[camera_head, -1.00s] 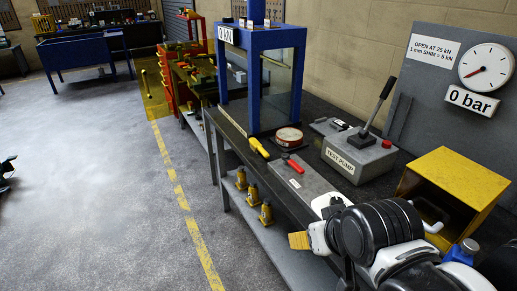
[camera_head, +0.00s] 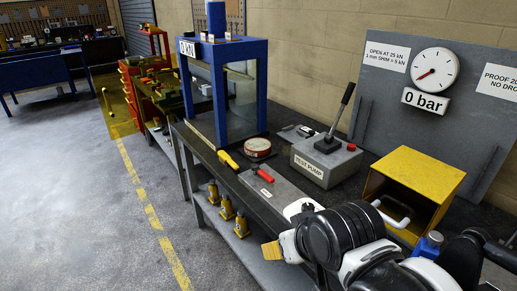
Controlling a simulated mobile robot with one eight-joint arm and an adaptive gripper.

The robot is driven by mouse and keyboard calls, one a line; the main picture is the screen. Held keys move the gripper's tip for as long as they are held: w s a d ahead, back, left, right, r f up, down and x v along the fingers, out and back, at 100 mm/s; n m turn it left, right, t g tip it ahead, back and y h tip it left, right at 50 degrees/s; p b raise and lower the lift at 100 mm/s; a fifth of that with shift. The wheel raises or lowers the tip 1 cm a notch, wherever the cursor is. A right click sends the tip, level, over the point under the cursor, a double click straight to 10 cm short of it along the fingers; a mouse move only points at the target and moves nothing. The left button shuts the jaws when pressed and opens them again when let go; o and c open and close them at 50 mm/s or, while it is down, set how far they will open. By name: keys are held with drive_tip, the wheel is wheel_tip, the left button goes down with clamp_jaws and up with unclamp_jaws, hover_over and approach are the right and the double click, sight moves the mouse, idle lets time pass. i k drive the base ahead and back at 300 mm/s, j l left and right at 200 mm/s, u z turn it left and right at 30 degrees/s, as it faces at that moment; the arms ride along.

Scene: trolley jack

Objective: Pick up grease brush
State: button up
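A small tool with a yellow handle (camera_head: 228,160) lies on the dark workbench in front of a round red-and-cream tin (camera_head: 258,147). It may be the grease brush, but its bristles are too small to make out. A red-handled item (camera_head: 265,175) lies just right of it on a grey plate. My arm reaches in at the lower right, over the bench's near end. My gripper (camera_head: 284,246) is at its left end, with a tan pad showing. It is apart from the yellow-handled tool, and its finger opening cannot be made out.
A blue press frame (camera_head: 262,85) stands behind the tools. A grey test pump (camera_head: 325,160) with an upright lever and an open yellow box (camera_head: 425,170) stand to the right. Several yellow jacks (camera_head: 227,207) sit on the lower shelf. The floor (camera_head: 70,200) at left is clear.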

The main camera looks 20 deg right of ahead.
sight(225, 158)
drive_tip(key=i+j, duration=0.2)
drive_tip(key=i, duration=0.25)
drive_tip(key=i+j, duration=0.2)
drive_tip(key=i, duration=0.2)
drive_tip(key=i+j, duration=0.2)
drive_tip(key=i, duration=0.25)
drive_tip(key=i+j+z, duration=0.1)
drive_tip(key=i, duration=0.3)
drive_tip(key=j, duration=0.1)
